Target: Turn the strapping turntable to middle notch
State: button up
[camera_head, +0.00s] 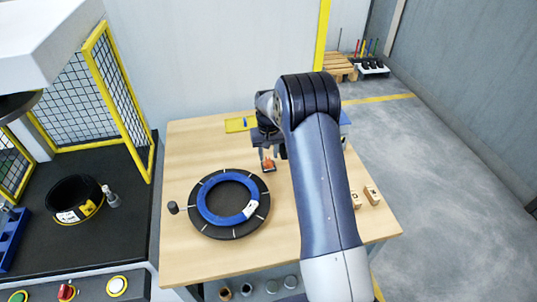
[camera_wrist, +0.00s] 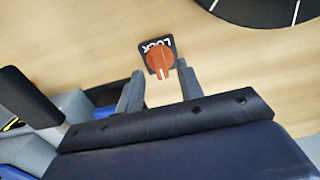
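The strapping turntable (camera_head: 214,229) is a black disc with white radial marks, lying on the wooden table. A blue coil ring (camera_head: 206,207) with a white label lies flat on it. An orange knob (camera_wrist: 160,58) on a dark plate marked LOCK sits on the table beside the disc; it also shows in the head view (camera_head: 268,161). My gripper (camera_head: 273,153) is over the knob, apart from the turntable. In the wrist view its two fingers are spread with the knob in line with the gap. Whether they touch it is unclear. The turntable's edge (camera_wrist: 262,9) shows at the top right there.
A black peg (camera_head: 173,208) stands left of the turntable. Small wooden blocks (camera_head: 371,196) lie at the table's right. A yellow tray (camera_head: 238,125) is at the back. The fenced machine (camera_head: 120,85) stands left. The table's front left is clear.

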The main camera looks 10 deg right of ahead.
jog(key=shift+f, duration=1.05)
grip_shut()
